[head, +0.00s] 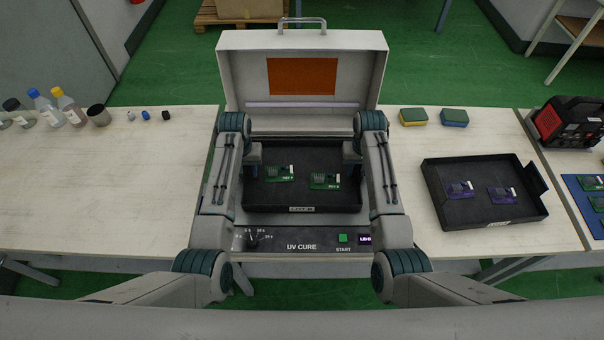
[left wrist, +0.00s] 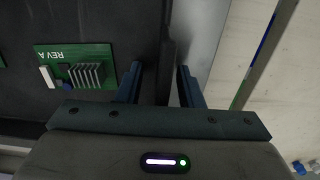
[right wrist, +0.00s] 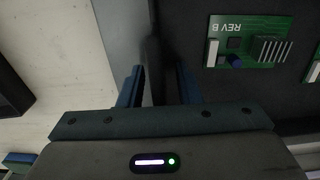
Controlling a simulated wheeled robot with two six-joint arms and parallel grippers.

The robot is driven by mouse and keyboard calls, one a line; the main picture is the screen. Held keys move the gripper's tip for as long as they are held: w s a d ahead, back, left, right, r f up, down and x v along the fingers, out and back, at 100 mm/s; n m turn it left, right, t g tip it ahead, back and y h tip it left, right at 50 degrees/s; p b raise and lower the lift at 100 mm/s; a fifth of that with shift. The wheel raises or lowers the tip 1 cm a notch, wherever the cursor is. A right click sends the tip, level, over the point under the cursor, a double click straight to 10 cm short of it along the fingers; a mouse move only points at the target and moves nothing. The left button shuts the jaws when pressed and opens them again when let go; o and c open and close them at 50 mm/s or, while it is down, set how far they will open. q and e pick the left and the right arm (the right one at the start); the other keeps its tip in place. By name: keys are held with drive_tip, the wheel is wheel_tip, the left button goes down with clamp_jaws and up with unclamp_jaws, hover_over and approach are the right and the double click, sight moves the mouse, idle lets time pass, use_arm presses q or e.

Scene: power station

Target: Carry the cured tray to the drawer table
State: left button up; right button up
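The black tray (head: 300,196) sits inside the open UV cure box (head: 303,243). It holds two green circuit boards, one marked REV A (left wrist: 75,66) and one marked REV B (right wrist: 247,41). My left gripper (head: 252,168) is at the tray's left wall, and in the left wrist view its open fingers (left wrist: 160,85) stand on either side of that wall. My right gripper (head: 351,164) is at the right wall, and its open fingers (right wrist: 159,85) straddle that wall in the right wrist view. A gap shows between fingers and wall on both sides. The drawer table cannot be made out.
The cure box lid (head: 303,75) stands raised behind the tray. Another black tray (head: 470,215) with purple boards lies on the bench at right, near two sponges (head: 413,117). Bottles (head: 68,107) and a dark cup (head: 98,115) stand at back left. The left bench (head: 100,190) is mostly clear.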

use_arm(q)
drive_tip(key=shift+r, duration=0.1)
drive_tip(key=shift+c, duration=1.1)
use_arm(e)
drive_tip(key=shift+c, duration=1.1)
use_arm(q)
clamp_jaws()
use_arm(e)
clamp_jaws()
use_arm(q)
drive_tip(key=shift+r, duration=0.1)
use_arm(e)
drive_tip(key=shift+r, duration=0.15)
